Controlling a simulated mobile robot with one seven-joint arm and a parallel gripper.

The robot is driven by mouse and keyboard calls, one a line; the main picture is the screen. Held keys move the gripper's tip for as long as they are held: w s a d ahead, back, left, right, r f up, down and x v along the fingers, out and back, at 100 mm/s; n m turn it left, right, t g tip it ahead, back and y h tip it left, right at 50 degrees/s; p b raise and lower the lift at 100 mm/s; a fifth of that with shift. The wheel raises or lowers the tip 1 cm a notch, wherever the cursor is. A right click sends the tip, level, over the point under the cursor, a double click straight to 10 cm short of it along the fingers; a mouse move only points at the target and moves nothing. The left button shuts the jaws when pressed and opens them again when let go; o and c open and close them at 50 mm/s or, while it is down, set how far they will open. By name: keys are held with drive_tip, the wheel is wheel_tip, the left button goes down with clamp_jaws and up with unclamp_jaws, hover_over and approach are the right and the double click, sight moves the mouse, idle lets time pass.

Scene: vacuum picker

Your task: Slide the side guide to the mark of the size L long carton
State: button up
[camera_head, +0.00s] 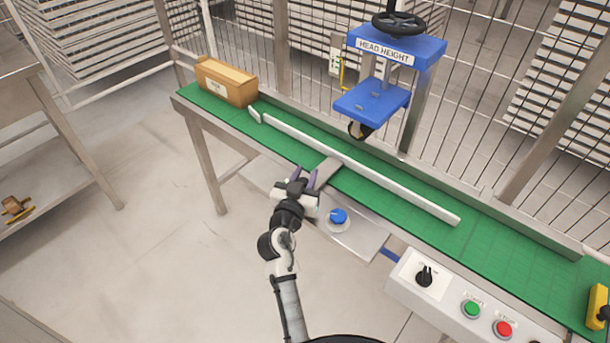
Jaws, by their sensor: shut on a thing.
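The side guide (390,185) is a long white rail lying lengthwise over the green conveyor belt, with a bent left end. A flat grey arm (327,168) sticks out from its middle over the near edge of the conveyor. A brown long carton (226,82) with a pale label stands at the belt's left end. I cannot make out any size marks.
A blue head unit (372,100) labelled HEAD HEIGHT, with a black handwheel (398,22), stands over the belt. A blue knob (338,215) is just right of my gripper. A control panel (440,290) with green and red buttons is at the lower right. Wire fencing closes the back.

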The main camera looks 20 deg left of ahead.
clamp_jaws()
drive_tip(key=shift+s+a+f+b, duration=0.1)
drive_tip(key=shift+s+f+b, duration=0.15)
drive_tip(key=shift+b, duration=0.55)
drive_tip(key=shift+s+a+r, duration=0.1)
drive_tip(key=shift+s+r, duration=0.1)
drive_tip(key=shift+s, duration=0.1)
drive_tip(key=o, duration=0.7)
unclamp_jaws()
drive_tip(key=s+b, duration=0.2)
drive_tip(key=s, duration=0.2)
drive_tip(key=s+b, duration=0.2)
drive_tip(key=s, duration=0.3)
drive_tip(key=s+b, duration=0.2)
drive_tip(key=s, duration=0.2)
drive_tip(key=shift+s+d, duration=0.3)
drive_tip(key=shift+s, duration=0.1)
